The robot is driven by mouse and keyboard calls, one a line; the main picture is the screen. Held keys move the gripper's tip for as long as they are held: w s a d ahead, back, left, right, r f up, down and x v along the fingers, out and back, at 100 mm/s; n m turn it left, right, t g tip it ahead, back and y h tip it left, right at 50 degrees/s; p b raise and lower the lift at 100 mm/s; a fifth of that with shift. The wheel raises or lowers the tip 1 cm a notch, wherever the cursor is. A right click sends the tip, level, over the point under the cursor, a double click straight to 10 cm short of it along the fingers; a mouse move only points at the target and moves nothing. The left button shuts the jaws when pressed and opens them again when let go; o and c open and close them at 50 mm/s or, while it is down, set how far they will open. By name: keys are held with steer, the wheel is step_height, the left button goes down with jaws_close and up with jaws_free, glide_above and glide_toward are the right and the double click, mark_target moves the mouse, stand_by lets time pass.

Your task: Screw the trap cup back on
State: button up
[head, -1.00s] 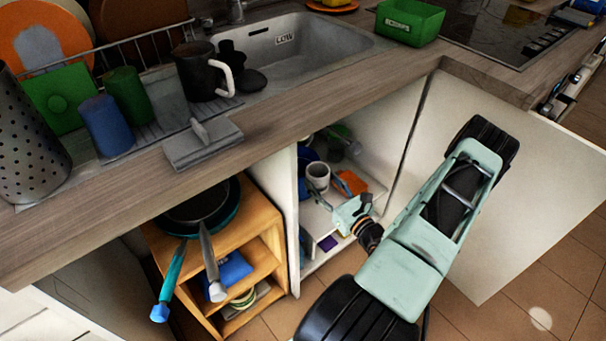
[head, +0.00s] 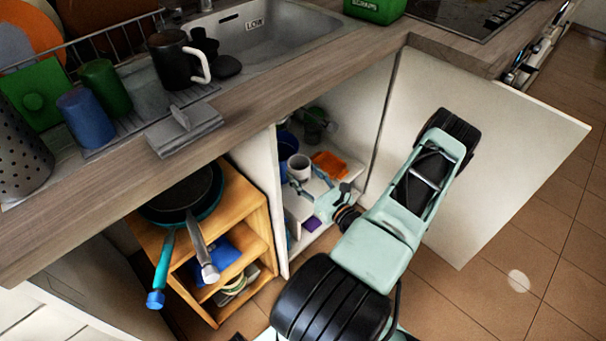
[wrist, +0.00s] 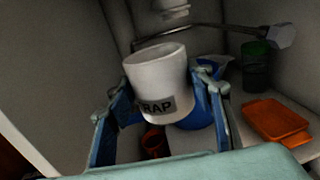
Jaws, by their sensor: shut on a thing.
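The white trap cup (wrist: 157,78), labelled TRAP, is held upright between the blue fingers of my gripper (wrist: 163,100) in the wrist view. Its open rim faces up. A pale drain fitting (wrist: 172,10) shows above and behind the cup at the top edge, with a visible gap between them. In the head view the cup (head: 299,166) is inside the open cupboard, with my gripper (head: 308,180) around it. The fitting is hidden there by the worktop. The cup's inside and any thread cannot be made out.
A grey pipe (wrist: 215,28) crosses behind the cup. An orange tray (wrist: 275,120) and a dark green container (wrist: 257,65) are at right on the cupboard floor. A blue vessel is behind the cup. The open cupboard door (head: 480,150) stands right of my arm; a shelf unit (head: 250,235) stands left.

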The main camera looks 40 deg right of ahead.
steer(key=w+d+b, duration=0.3)
steer(key=w, duration=0.6)
steer(key=w+d+b, duration=0.2)
steer(key=w+d, duration=0.1)
steer(key=w, duration=0.6)
steer(key=shift+w+b, duration=0.3)
steer(key=shift+b, duration=0.1)
steer(key=shift+r+p, duration=1.5)
steer(key=shift+r, duration=0.1)
stand_by(1.0)
steer(key=o, duration=1.5)
